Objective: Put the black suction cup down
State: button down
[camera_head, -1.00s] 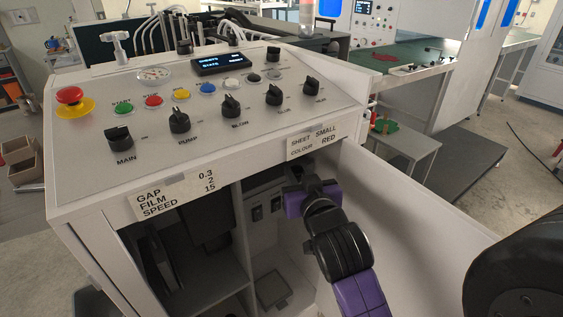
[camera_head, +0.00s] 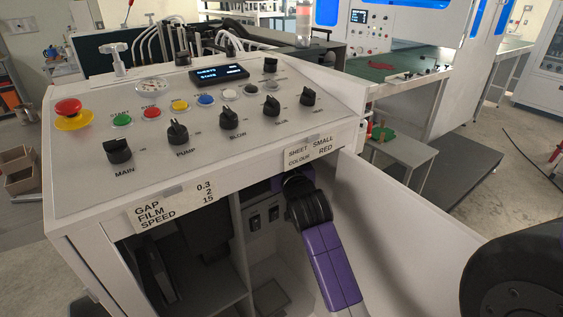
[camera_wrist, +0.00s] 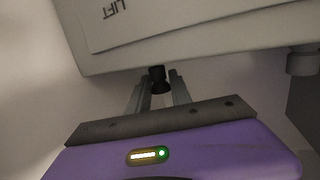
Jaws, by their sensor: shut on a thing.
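The black suction cup (camera_wrist: 157,74) is a small dark piece between the fingertips of my gripper (camera_wrist: 158,88) in the wrist view. The fingers are shut on it. Its upper end is close to the lower edge of a pale panel marked LIFT (camera_wrist: 150,45); I cannot tell whether they touch. In the head view my purple arm reaches into the open cabinet under the control console (camera_head: 200,140). My gripper and the cup are hidden there behind the console's front edge.
The cabinet has a divider (camera_head: 238,240), wall switches (camera_head: 264,217) and an open white door (camera_head: 400,240) right of my arm. A grey cylindrical part (camera_wrist: 302,62) hangs at the right in the wrist view. A small table (camera_head: 402,150) stands beyond the door.

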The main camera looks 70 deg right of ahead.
jog(key=shift+f, duration=0.4)
jog(key=shift+f, duration=0.15)
jog(key=c, duration=1.2)
grip_release()
jog(key=b+v, duration=0.1)
jog(key=v, duration=1.1)
jog(key=shift+s+a, duration=0.1)
